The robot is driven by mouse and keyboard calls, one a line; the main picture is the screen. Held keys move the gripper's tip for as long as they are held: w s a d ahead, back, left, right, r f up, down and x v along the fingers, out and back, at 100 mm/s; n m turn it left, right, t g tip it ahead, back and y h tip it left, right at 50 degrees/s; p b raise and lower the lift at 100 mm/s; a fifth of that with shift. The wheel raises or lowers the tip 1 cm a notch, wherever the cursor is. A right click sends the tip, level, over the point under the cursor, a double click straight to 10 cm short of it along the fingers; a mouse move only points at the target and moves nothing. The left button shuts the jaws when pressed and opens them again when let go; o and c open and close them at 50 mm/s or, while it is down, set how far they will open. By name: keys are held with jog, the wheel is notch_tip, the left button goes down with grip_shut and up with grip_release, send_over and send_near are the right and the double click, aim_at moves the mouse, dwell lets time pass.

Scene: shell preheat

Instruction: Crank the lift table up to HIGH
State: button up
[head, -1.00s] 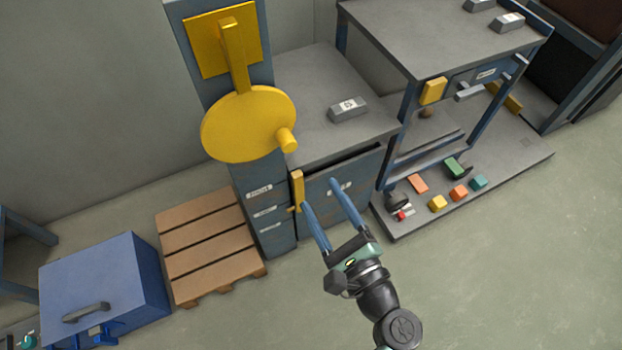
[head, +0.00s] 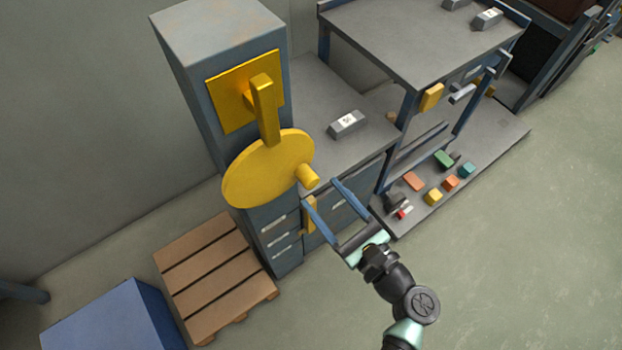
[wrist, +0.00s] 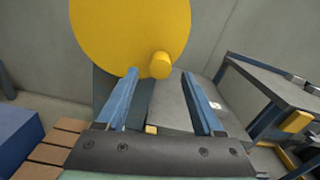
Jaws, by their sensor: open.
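The yellow crank disc (head: 262,172) is on the front of a grey-blue column (head: 222,45). Its round yellow knob (head: 308,177) sticks out at the disc's lower right and also shows in the wrist view (wrist: 161,66). My gripper (head: 319,187) is open and empty, its blue fingers pointing at the knob. In the wrist view the knob appears between the fingertips (wrist: 159,75); contact cannot be told. The lift table's grey top (head: 315,98) is beside the column. A yellow pointer (head: 310,215) is beside the column's labels (head: 274,223), which are too small to read.
A grey labelled block (head: 346,123) lies on the grey top. A wooden pallet (head: 213,270) and a blue box (head: 110,320) are at lower left. A workbench (head: 420,40) stands right, with several coloured blocks (head: 433,195) on its low shelf. Floor at right is clear.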

aim_at(313, 184)
jog(key=shift+x, duration=2.4)
grip_shut()
